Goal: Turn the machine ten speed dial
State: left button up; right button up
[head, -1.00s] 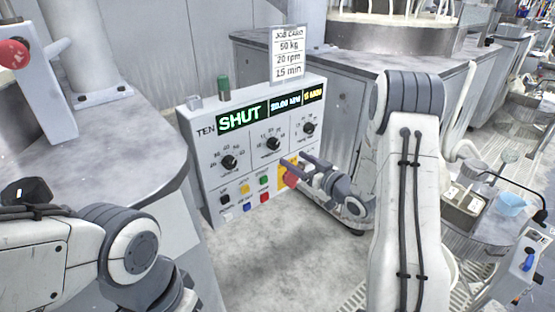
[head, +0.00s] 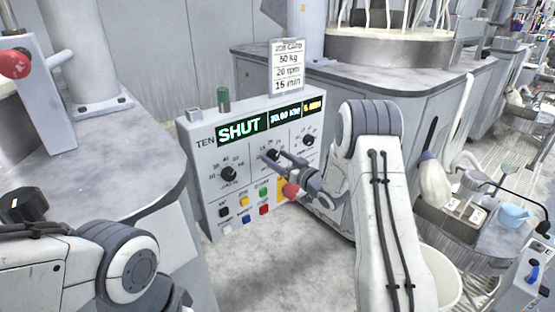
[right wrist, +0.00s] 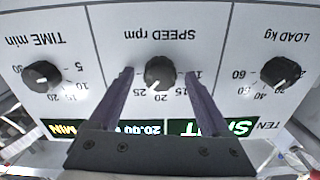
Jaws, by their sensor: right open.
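The machine ten panel (head: 200,165) is a white box reading "TEN" with a lit display (head: 240,129) that says SHUT. Its middle dial, the black speed dial (right wrist: 160,73) labelled "SPEED rpm", appears upside down in the right wrist view, its white mark near 20. In the head view the speed dial (head: 273,155) is partly covered by my right gripper (head: 274,157). My right gripper is open, one finger on each side of the dial with gaps visible; contact is not visible. My left arm is at the lower left of the head view; its gripper is not clearly visible.
The load dial (right wrist: 281,72) and time dial (right wrist: 42,76) flank the speed dial. Coloured buttons, including a red one (head: 264,209), and a red emergency knob (head: 290,190) sit below. A job card (head: 287,67) stands on top, reading 50 kg, 20 rpm, 15 min.

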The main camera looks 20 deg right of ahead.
grip_shut()
jog(key=shift+f+n+b, duration=0.2)
jog(key=shift+n+b, duration=1.2)
jog(key=shift+n, duration=0.1)
jog(key=shift+s+r+n+b, duration=0.1)
jog(key=shift+n+b, duration=1.9)
jog(key=shift+n, duration=0.4)
grip_release()
